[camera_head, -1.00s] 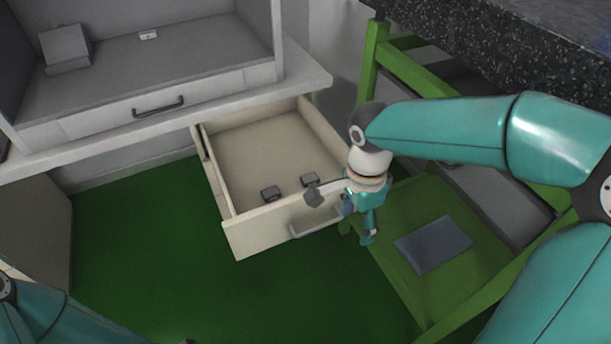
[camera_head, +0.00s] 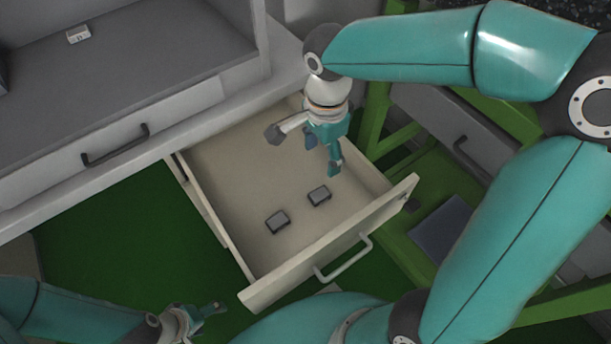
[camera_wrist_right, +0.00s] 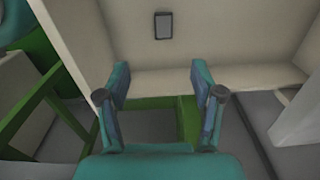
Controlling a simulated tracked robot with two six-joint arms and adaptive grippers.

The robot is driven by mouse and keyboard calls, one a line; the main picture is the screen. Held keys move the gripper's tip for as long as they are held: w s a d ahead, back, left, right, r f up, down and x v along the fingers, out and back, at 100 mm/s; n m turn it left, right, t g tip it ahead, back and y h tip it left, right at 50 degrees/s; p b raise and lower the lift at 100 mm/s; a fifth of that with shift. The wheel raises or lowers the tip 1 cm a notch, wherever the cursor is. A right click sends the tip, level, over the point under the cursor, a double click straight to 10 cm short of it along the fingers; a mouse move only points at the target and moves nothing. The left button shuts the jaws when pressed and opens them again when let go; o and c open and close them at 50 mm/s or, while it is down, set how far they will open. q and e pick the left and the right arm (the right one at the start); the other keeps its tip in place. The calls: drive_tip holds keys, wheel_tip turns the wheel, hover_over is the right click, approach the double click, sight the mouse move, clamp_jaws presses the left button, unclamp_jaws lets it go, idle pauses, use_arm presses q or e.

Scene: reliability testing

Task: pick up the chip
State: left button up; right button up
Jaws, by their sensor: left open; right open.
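Two small dark chips with grey tops lie apart on the floor of the open drawer (camera_head: 230,165), one nearer the middle (camera_head: 277,221) and one further right (camera_head: 319,196). My right gripper (camera_head: 324,158) is open and empty above the right part of the drawer, just beyond the right chip and not touching it. In the right wrist view, one chip (camera_wrist_right: 163,25) lies on the pale drawer floor, beyond the open fingers (camera_wrist_right: 160,90). Which chip this is, I cannot tell. My left gripper (camera_head: 212,311) is open and empty, low over the green floor.
The drawer front with its handle (camera_head: 345,262) stands toward me. A grey cabinet shelf (camera_head: 140,65) at upper left holds a small white item (camera_head: 79,35). A green frame (camera_head: 375,125) stands right of the drawer, with a dark flat panel (camera_head: 441,229). Green floor (camera_head: 130,225) is clear at left.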

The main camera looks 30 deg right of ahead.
drive_tip(key=b, duration=0.3)
hover_over(320, 194)
drive_tip(key=f, duration=1.1)
drive_tip(key=shift+a+f, duration=0.25)
drive_tip(key=shift+a, duration=0.1)
drive_tip(key=shift+d+f+b, duration=0.15)
drive_tip(key=shift+f+b, duration=0.35)
drive_tip(key=shift+f, duration=0.85)
drive_tip(key=shift+d+f+b, duration=0.15)
drive_tip(key=shift+f+b, duration=0.35)
drive_tip(key=shift+f, duration=0.85)
drive_tip(key=c, duration=1)
drive_tip(key=shift+r, duration=0.1)
drive_tip(key=shift+c, duration=0.2)
